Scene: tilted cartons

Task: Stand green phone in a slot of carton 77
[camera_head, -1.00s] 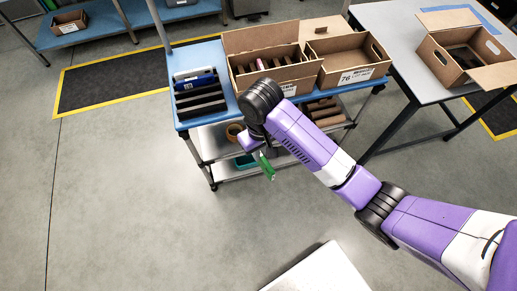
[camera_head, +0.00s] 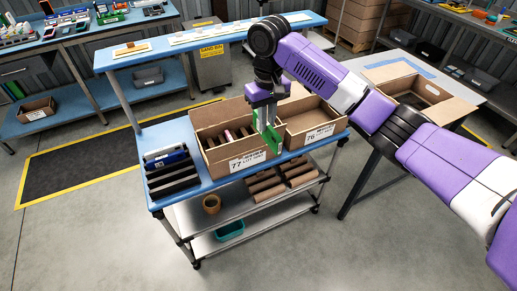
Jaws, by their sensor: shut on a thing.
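My gripper (camera_head: 266,108) points down and is shut on the green phone (camera_head: 271,135), which hangs upright below the fingers. In the picture the phone overlaps the front right corner of carton 77 and the left edge of carton 76; its exact height above them is hard to tell. Carton 77 (camera_head: 236,163) is a brown box with a white "77" label, tilted on the blue-topped cart. Its inside has dark dividers forming slots, and a pink item (camera_head: 228,135) stands in one slot. The right part of its inside is partly hidden by my gripper.
Carton 76 (camera_head: 311,137) stands just right of carton 77 and looks empty. A dark rack (camera_head: 173,178) with a blue item (camera_head: 166,157) is at the cart's left. Another open carton (camera_head: 425,92) sits on the right table. Benches stand behind.

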